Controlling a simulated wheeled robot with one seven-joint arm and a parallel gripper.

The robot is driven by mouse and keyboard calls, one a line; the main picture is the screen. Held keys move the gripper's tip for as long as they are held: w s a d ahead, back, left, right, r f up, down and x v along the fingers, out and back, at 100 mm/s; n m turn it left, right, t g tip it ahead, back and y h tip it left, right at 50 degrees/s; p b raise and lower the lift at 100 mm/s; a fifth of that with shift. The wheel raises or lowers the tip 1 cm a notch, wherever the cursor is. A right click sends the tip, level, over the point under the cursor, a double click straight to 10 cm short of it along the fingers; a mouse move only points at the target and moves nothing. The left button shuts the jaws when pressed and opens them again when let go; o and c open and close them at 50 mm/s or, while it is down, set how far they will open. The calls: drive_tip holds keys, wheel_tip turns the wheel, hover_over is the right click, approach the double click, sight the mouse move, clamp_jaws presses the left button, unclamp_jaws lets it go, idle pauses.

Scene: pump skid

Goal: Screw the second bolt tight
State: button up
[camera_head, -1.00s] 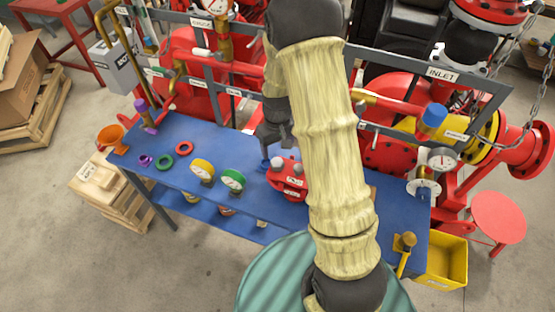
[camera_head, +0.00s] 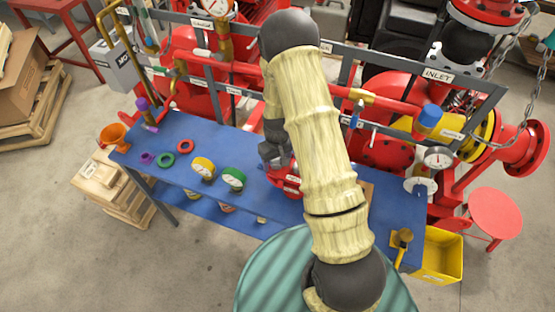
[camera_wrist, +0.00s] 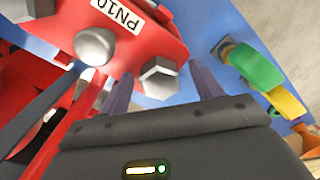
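The red flanged part (camera_head: 290,186) stands on the blue bench, with my gripper (camera_head: 274,160) low over its left end. My arm hides much of it, and its bolt heads do not show clearly in the head view. In the wrist view, the red part (camera_wrist: 150,22) carries a grey hex bolt (camera_wrist: 160,80) and a rounder grey bolt head (camera_wrist: 95,46) to its left. My gripper (camera_wrist: 163,74) is open there, with one finger on each side of the hex bolt. I cannot tell whether the fingers touch it.
Red pipework and a grey frame (camera_head: 448,76) stand close behind. A yellow bin (camera_head: 441,255) is at right.

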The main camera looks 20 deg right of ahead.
drive_tip(key=c, duration=1)
drive_tip(key=shift+o, duration=1.1)
drive_tip(key=shift+c, duration=1.1)
drive_tip(key=m, duration=0.7)
drive_tip(key=m+p, duration=0.1)
drive_tip(key=m, duration=0.4)
drive_tip(key=shift+r, duration=0.1)
drive_tip(key=m, duration=0.3)
drive_tip(key=o, duration=1.1)
